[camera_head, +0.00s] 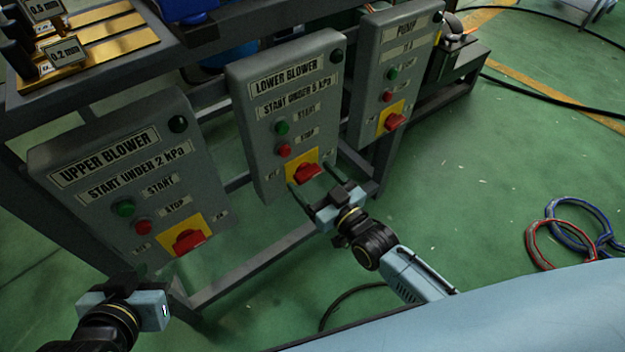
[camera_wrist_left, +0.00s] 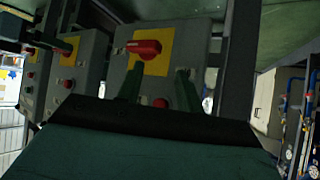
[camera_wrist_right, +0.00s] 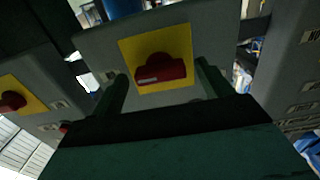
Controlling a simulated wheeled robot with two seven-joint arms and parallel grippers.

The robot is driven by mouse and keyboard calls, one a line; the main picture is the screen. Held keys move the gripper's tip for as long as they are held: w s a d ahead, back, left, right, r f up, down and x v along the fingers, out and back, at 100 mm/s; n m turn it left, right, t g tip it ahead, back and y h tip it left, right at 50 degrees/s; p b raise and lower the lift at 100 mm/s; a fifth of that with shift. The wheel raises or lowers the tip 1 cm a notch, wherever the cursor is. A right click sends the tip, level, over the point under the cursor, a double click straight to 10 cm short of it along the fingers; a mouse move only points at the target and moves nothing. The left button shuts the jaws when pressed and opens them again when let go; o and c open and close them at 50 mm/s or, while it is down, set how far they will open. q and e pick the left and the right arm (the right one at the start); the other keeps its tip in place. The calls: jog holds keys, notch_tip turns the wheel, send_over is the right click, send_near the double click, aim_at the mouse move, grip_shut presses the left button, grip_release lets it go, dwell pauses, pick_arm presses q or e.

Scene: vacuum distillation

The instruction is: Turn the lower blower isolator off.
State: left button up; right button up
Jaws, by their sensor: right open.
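The lower blower isolator is a red knob (camera_head: 307,173) on a yellow plate, low on the grey LOWER BLOWER panel (camera_head: 262,110). My right gripper (camera_head: 309,177) is open in front of it. In the right wrist view the knob (camera_wrist_right: 161,70) shows between the two spread fingers, with its bar lying nearly crosswise; I cannot tell if a finger touches it. The labels beside it are too small to read. My left gripper (camera_head: 125,285) is open and empty, low before the UPPER BLOWER panel (camera_head: 110,165); that panel's red knob (camera_wrist_left: 143,47) shows in the left wrist view.
The PUMP panel (camera_head: 385,60) stands to the right, with its own red isolator (camera_head: 394,122). Green and red buttons sit above each isolator. A dark frame rail (camera_head: 245,270) runs below the panels. Blue and red hose coils (camera_head: 560,235) lie on the open green floor at right.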

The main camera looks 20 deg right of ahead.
pick_arm(q)
jog(key=shift+w+d+r+t, duration=0.2)
jog(key=shift+w+r+t, duration=0.2)
jog(key=shift+r, duration=0.05)
pick_arm(e)
jog(key=shift+w+a, duration=0.15)
jog(key=shift+w, duration=0.2)
